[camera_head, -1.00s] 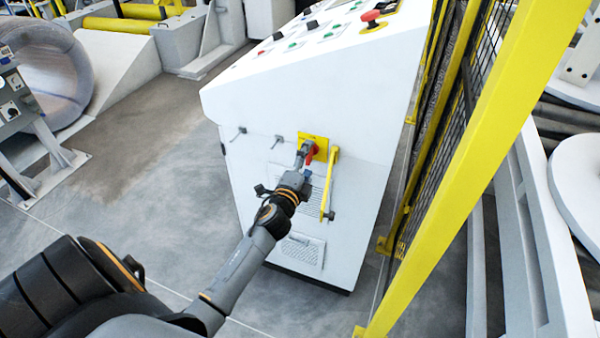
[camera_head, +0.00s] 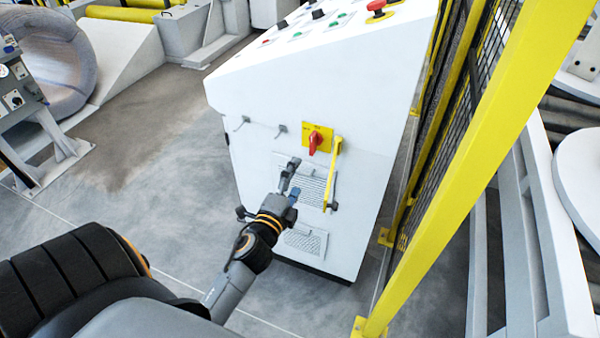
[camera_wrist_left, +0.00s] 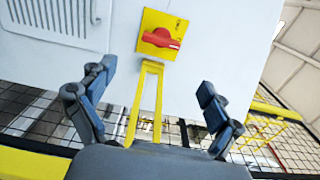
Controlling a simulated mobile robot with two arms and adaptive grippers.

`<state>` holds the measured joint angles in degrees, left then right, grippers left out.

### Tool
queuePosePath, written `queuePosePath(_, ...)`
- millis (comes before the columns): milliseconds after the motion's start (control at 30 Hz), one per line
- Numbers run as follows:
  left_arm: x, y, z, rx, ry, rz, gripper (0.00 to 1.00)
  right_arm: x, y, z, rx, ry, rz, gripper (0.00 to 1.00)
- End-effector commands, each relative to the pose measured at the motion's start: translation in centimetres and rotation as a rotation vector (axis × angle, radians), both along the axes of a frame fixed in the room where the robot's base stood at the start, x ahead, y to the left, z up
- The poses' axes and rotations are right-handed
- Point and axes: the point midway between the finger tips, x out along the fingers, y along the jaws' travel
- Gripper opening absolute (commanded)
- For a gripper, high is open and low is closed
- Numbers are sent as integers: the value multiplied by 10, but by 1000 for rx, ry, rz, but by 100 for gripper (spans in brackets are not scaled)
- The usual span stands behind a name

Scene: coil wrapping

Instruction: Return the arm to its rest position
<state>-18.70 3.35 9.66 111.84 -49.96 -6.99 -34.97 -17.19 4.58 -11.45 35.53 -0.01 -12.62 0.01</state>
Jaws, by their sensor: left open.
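My left gripper (camera_head: 292,178) is in front of the white control cabinet (camera_head: 300,100), just below and left of the red rotary switch (camera_head: 315,142) on its yellow plate. The gripper is apart from the switch and holds nothing. In the left wrist view my left gripper (camera_wrist_left: 160,110) has its two fingers spread wide. The red switch handle (camera_wrist_left: 160,38) shows beyond them, lying crosswise on its yellow plate. My right gripper is not in view.
A yellow bar handle (camera_head: 331,175) hangs on the cabinet right of my gripper. A yellow fence post (camera_head: 455,170) with black mesh stands to the right. A wrapped coil (camera_head: 50,60) is at the back left. Grey floor (camera_head: 160,190) is clear left of the cabinet.

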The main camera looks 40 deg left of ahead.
Motion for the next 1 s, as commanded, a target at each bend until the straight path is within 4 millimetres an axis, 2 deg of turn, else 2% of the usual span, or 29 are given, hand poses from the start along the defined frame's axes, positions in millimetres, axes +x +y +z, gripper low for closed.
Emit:
queuePosePath(267, 0, 0, -3, -6, 4, -1, 91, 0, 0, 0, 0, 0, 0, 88)
queuePosePath(367, 1, -3, -25, -54, 39, -4, 91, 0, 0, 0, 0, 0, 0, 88)
queuePosePath(467, -2, -12, -75, -167, 115, -9, 91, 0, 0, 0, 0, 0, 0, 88)
queuePosePath(567, -14, -26, -145, -324, 229, -1, 91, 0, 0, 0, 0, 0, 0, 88)
queuePosePath(600, -23, -32, -175, -392, 279, 10, 91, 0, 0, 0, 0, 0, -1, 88)
queuePosePath(667, -38, -42, -218, -491, 353, 31, 91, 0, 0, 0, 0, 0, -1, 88)
queuePosePath(700, -50, -49, -245, -553, 401, 49, 91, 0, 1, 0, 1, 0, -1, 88)
queuePosePath(800, -88, -65, -310, -703, 525, 111, 91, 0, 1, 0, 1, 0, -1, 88)
queuePosePath(867, -116, -74, -346, -788, 597, 160, 91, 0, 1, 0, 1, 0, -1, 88)
queuePosePath(900, -136, -80, -369, -840, 645, 196, 91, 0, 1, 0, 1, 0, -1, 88)
queuePosePath(967, -169, -88, -401, -914, 716, 259, 91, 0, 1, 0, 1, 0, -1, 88)
queuePosePath(1000, -192, -92, -420, -959, 763, 306, 91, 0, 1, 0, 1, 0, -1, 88)
